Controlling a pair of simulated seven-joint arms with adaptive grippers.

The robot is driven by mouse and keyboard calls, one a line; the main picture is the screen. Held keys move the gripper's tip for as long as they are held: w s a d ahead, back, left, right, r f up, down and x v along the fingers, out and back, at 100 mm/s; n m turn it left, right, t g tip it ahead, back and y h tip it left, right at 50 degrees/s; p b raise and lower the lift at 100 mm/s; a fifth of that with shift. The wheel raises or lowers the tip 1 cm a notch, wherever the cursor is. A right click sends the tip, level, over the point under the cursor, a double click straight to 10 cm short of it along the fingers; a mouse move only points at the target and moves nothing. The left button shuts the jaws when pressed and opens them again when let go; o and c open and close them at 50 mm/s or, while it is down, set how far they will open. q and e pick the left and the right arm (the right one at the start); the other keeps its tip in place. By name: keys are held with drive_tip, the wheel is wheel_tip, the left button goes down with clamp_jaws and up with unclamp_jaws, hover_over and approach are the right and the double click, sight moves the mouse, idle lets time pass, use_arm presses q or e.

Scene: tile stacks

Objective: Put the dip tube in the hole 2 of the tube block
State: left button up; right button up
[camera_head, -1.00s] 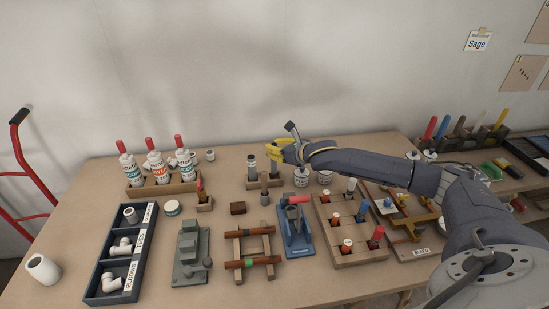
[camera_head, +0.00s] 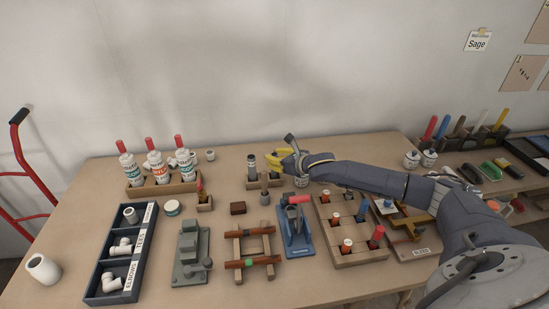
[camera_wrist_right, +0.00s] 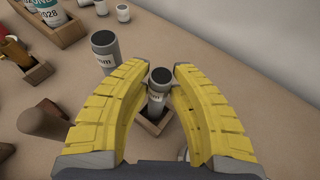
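A grey tube with a dark top and a pale label (camera_wrist_right: 159,88) stands in a small wooden block (camera_wrist_right: 150,124) in the right wrist view. The yellow fingers of my right gripper (camera_wrist_right: 162,68) are apart, one on each side of the tube's top; contact is not clear. A second, similar tube (camera_wrist_right: 105,48) stands behind to the left; it also shows in the head view (camera_head: 252,167). In the head view my right gripper (camera_head: 275,160) is above the wooden block's (camera_head: 253,184) right end and hides the near tube. Which tube is the dip tube, and hole numbers, cannot be read. My left gripper is out of view.
A bottle rack (camera_head: 160,189) is to the left. A blue tool stand (camera_head: 297,240) and a wooden peg block (camera_head: 352,257) are in front and to the right. Labelled jars stand beneath my right arm.

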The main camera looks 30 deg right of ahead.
drive_tip(key=o, duration=0.4)
drive_tip(key=shift+c, duration=0.2)
drive_tip(key=shift+r, duration=0.1)
drive_tip(key=v, duration=1.2)
drive_tip(key=shift+r, duration=0.1)
